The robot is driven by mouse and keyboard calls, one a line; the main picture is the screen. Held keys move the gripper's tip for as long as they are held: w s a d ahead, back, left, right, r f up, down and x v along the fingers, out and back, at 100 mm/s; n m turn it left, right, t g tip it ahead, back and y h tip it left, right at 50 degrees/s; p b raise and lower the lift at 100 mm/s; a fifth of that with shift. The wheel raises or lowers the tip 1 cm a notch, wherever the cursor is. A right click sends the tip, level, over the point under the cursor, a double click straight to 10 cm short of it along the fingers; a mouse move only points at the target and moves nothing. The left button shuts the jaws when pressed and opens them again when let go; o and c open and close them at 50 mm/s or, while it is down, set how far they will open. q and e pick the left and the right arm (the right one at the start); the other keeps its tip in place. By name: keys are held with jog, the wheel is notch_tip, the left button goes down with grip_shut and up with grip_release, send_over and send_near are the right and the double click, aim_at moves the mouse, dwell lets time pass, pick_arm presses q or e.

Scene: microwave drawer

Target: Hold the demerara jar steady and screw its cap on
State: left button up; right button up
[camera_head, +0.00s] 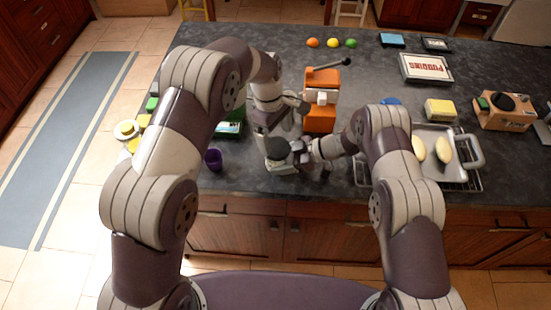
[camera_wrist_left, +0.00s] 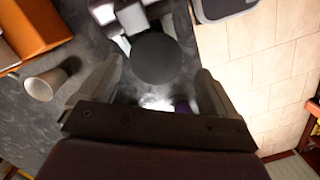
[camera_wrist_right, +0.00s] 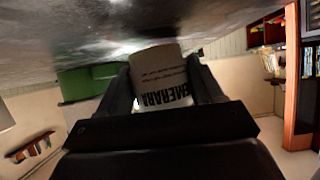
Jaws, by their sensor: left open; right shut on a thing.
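The demerara jar (camera_wrist_right: 164,82) is white with a dark printed label. In the right wrist view it stands between the fingers of my right gripper (camera_wrist_right: 158,92), which is shut on it. In the head view my right gripper (camera_head: 303,154) comes in from the right, and the jar is mostly hidden there. A round black cap (camera_wrist_left: 156,58) shows from above in the left wrist view, between the tips of my left gripper (camera_wrist_left: 157,76). That gripper is open, with gaps beside the cap. I cannot tell how the cap sits on the jar.
An orange machine (camera_head: 320,118) with a lever stands just behind the grippers. A purple cup (camera_head: 213,159) is to the left near the counter's front edge. A metal tray (camera_head: 436,176) with pale oval items lies to the right. A white cup (camera_wrist_left: 42,86) shows in the left wrist view.

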jog(key=o, duration=1.6)
jog(key=v, duration=1.2)
